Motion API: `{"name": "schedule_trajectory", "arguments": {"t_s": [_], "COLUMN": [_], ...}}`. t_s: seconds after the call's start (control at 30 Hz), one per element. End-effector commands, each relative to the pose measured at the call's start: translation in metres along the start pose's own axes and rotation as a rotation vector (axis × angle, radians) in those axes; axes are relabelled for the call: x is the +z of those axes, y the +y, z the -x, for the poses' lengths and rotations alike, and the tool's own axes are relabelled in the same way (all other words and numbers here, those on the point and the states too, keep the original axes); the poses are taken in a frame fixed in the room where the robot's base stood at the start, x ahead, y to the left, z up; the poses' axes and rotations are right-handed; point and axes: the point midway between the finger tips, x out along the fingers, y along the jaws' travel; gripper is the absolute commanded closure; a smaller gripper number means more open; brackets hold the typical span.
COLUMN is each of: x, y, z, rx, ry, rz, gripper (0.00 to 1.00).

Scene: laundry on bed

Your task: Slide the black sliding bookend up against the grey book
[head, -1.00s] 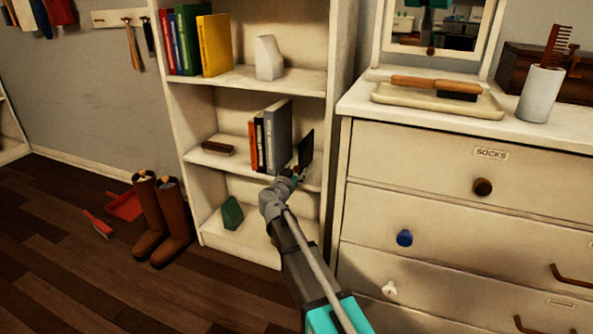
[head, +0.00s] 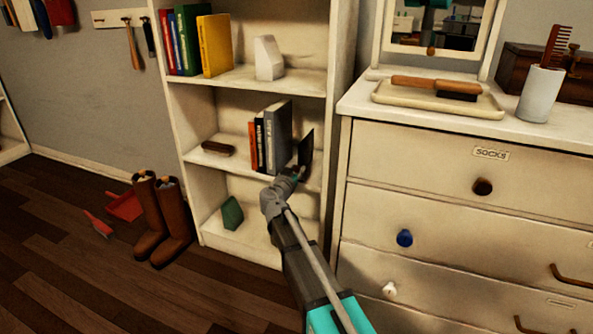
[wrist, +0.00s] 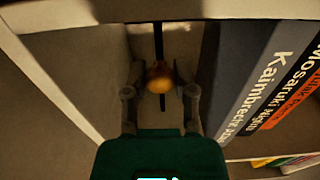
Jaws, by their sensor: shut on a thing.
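The black sliding bookend (head: 306,147) stands upright on the middle shelf, right of the grey book (head: 279,135). In the wrist view the bookend (wrist: 158,40) is a thin black edge with an orange knob (wrist: 160,78) in front. My gripper (wrist: 160,88) is shut on that knob, a finger on each side. The grey book (wrist: 235,65) stands to the right there, with a visible gap between it and the bookend. In the head view my gripper (head: 297,172) is at the shelf front, its fingers mostly hidden.
A black book (head: 260,145) and an orange book (head: 252,145) stand left of the grey one. A brown brush (head: 218,148) lies further left on the shelf (head: 235,166). The bookcase's right side wall (head: 335,120) is close to the bookend. A white dresser (head: 440,190) stands right.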

Motion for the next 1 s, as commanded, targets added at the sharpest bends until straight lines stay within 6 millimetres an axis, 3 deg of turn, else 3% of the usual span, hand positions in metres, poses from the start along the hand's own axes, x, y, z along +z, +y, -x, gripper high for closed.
{"name": "schedule_trajectory", "arguments": {"t_s": [0.33,0.63,0.67,0.7,0.83,1.0], "x": [0.0,0.0,0.0,0.0,0.0,0.0], "y": [-0.036,-0.037,-0.036,-0.036,-0.036,-0.036], "z": [-0.002,-0.001,-0.001,-0.001,-0.001,0.0], "rx": [-0.001,0.0,0.0,0.0,0.0,0.0], "ry": [0.0,0.0,0.0,0.0,0.0,0.0], "rz": [0.0,0.0,0.0,0.001,0.0,0.0], "gripper": [1.0,1.0,0.61,0.54,0.3,0.29]}}
